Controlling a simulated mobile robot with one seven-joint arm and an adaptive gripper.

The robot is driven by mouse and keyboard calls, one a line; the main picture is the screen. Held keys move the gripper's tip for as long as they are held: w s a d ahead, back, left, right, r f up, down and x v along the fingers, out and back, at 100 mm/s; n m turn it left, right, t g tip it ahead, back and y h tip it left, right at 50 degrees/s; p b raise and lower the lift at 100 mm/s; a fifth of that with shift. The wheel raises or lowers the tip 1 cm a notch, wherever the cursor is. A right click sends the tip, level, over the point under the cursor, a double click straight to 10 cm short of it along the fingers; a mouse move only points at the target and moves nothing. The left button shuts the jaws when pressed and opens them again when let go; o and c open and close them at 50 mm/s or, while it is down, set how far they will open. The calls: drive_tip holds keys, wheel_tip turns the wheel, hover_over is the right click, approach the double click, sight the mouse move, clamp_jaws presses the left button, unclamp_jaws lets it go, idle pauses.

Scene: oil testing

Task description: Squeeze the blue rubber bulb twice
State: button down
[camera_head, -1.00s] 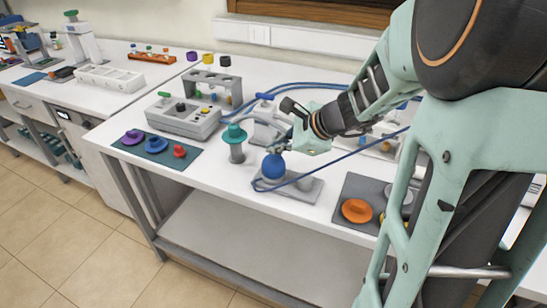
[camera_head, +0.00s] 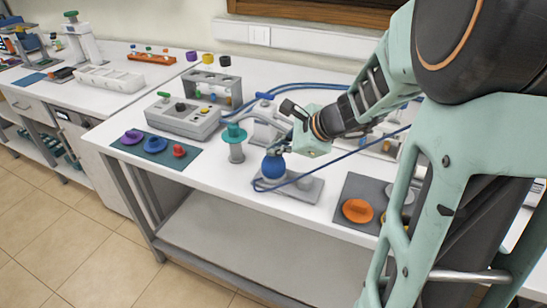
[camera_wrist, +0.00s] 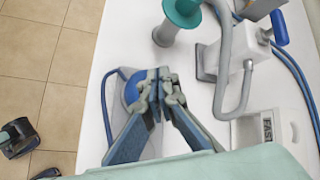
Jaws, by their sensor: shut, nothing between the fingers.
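The blue rubber bulb (camera_head: 273,168) sits on a grey base (camera_head: 303,189) near the front edge of the white table. A blue tube runs around it. My gripper (camera_head: 279,149) is at the upper right of the bulb, close over its top. In the wrist view my gripper (camera_wrist: 159,78) has its fingertips together with nothing held. The bulb (camera_wrist: 132,88) shows beside and partly behind the fingers there. Whether the fingertips touch it I cannot tell.
A teal-capped cylinder (camera_head: 234,143) stands just left of the bulb. A grey instrument (camera_head: 183,118) and a mat with coloured knobs (camera_head: 156,149) lie farther left. An orange knob (camera_head: 357,210) is at the right. Blue tubes cross behind the arm.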

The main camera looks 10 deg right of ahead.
sight(276, 158)
drive_tip(key=shift+f+b, duration=0.9)
drive_tip(key=shift+f, duration=0.05)
idle(0.6)
drive_tip(key=shift+r, duration=0.1)
drive_tip(key=shift+r+p, duration=1.1)
drive_tip(key=shift+r, duration=0.15)
wheel_tip(276, 158, up, 5)
drive_tip(key=p, duration=0.4)
drive_tip(key=shift+d, duration=0.15)
idle(1.6)
